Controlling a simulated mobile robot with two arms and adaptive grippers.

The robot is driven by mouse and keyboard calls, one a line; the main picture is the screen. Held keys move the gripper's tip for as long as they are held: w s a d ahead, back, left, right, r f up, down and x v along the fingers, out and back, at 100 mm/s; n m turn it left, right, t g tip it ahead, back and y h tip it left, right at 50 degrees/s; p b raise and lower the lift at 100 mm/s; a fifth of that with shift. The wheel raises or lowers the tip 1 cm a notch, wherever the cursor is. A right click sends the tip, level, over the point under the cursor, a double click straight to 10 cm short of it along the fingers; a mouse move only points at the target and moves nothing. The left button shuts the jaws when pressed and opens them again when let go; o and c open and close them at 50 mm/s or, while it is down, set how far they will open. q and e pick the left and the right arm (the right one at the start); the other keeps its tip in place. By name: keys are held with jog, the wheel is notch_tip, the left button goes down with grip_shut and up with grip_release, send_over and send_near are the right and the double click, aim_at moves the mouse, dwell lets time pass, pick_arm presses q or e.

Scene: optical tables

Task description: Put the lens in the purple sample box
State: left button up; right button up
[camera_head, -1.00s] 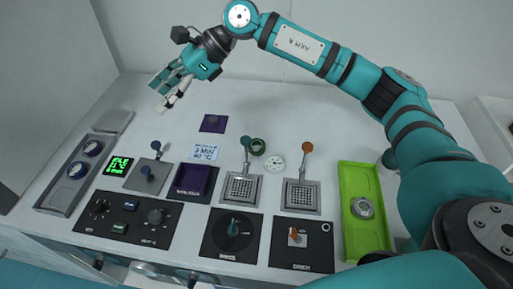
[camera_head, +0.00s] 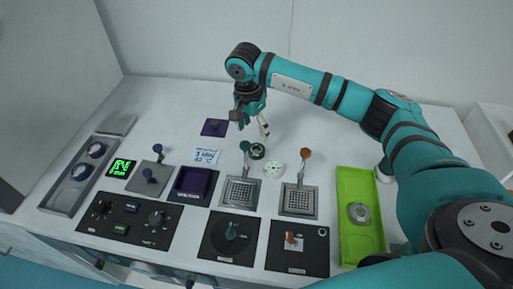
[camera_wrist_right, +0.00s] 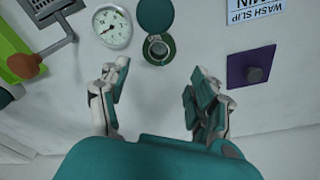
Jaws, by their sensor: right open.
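The purple sample box (camera_head: 193,183) is an open square tray on a dark plate, left of the middle; it looks empty. A purple square lid with a knob (camera_head: 214,127) lies behind it and also shows in the wrist view (camera_wrist_right: 250,68). A small green-rimmed ring with a grey centre (camera_head: 257,151) lies on the table; I cannot tell surely whether it is the lens. In the wrist view the ring (camera_wrist_right: 159,49) lies just beyond my right fingertips. My right gripper (camera_head: 251,125) is open and empty, pointing down above the table; its fingers show in the wrist view (camera_wrist_right: 158,75). My left gripper is out of view.
A green tray (camera_head: 357,178) holds a silver disc (camera_head: 359,212) at right. The back table is clear.

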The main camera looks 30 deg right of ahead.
aim_at(256, 149)
notch_tip(256, 149, down, 3)
jog(key=shift+d+f+p, duration=0.1)
jog(key=shift+d+p, duration=0.05)
jog(key=shift+p, duration=0.15)
jog(key=shift+f+p, duration=0.45)
jog(key=shift+f, duration=0.1)
jog(key=f, duration=0.1)
jog(key=f+p, duration=0.1)
jog(key=f, duration=0.1)
jog(key=shift+d+f, duration=0.2)
jog(key=shift+f, duration=0.45)
jog(key=shift+c, duration=0.4)
jog(key=c, duration=1)
jog(key=shift+r, duration=0.15)
